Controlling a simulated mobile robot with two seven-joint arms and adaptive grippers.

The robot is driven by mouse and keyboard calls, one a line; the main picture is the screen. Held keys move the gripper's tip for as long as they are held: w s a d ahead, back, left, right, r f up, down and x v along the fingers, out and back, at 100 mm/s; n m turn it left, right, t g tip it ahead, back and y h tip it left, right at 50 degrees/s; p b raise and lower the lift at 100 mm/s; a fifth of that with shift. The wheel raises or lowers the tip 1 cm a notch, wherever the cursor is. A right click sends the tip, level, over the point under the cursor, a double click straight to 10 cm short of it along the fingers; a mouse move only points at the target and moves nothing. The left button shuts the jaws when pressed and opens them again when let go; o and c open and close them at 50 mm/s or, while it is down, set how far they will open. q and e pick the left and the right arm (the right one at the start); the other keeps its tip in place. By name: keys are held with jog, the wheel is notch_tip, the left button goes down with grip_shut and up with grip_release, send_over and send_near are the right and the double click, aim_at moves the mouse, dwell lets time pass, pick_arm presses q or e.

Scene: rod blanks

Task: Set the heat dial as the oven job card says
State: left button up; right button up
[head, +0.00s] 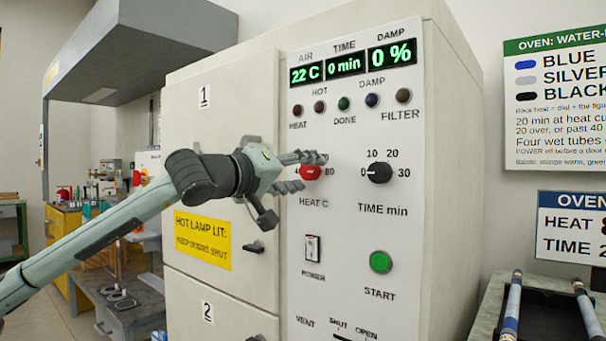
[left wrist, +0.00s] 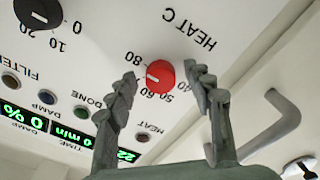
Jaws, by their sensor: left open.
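The red heat dial (head: 311,173) is on the oven's white front panel, partly covered by my left gripper in the head view. The oven job card (head: 572,228) at the right edge reads HEAT, starting with 8, and TIME, starting with 2; the rest is cut off.
The black time dial (head: 379,173) sits right of the heat dial. The power switch (head: 312,248) and green start button (head: 381,262) are below. The display (head: 345,63) reads 22 C, 0 min, 0 %. A door handle (left wrist: 268,128) stands out close to my gripper.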

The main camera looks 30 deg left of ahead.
pick_arm(q)
jog(key=shift+s, duration=0.1)
jog(key=shift+s+a, duration=0.2)
jog(key=shift+s, duration=0.4)
jog(key=s, duration=1)
jog(key=shift+s+a, duration=0.25)
jog(key=shift+s, duration=0.05)
